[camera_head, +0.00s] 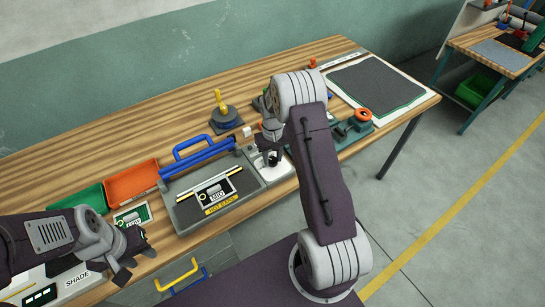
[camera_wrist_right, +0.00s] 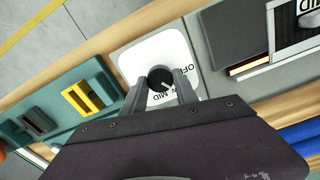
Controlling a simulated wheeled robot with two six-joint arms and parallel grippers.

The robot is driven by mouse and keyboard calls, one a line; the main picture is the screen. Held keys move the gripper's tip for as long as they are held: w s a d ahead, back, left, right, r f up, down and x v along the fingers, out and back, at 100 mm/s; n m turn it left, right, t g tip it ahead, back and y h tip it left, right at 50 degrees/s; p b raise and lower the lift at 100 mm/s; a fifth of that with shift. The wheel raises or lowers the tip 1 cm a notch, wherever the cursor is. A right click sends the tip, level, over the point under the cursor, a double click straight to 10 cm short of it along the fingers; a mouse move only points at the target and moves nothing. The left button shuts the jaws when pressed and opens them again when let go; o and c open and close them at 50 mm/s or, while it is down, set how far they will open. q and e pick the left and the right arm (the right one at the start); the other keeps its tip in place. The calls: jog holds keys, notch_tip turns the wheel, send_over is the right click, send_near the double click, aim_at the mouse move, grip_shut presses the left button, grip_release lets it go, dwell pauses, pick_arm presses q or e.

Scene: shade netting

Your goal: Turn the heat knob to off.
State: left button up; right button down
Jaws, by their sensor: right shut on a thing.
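The heat knob (camera_wrist_right: 160,77) is a small round black knob with a white pointer mark, on a white plate (camera_wrist_right: 136,62) lettered "OFF" and "MID". In the right wrist view the pointer slants to the lower right, on the side of the "MID" lettering rather than at "OFF". My right gripper (camera_wrist_right: 161,84) has one finger on each side of the knob and is shut on it. In the head view my right gripper (camera_head: 271,157) is over the white plate (camera_head: 278,172) and hides the knob. My left gripper (camera_head: 136,264) is open and empty near the table's front edge.
A grey sealing unit with a blue handle (camera_head: 202,158) and a yellow "HOT" label stands left of the plate. A teal device (camera_head: 340,135) with an orange knob stands right. Orange (camera_head: 132,181) and green (camera_head: 82,199) trays lie left. A dark mat (camera_head: 376,88) lies far right.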

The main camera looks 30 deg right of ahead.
aim_at(272, 159)
jog(key=n, duration=0.4)
jog(key=shift+w+n, duration=0.1)
jog(key=shift+n, duration=2)
jog(key=c, duration=0.9)
grip_release()
jog(key=shift+c, duration=0.2)
jog(key=shift+r, duration=0.1)
notch_tip(272, 159, up, 9)
jog(key=b, duration=0.1)
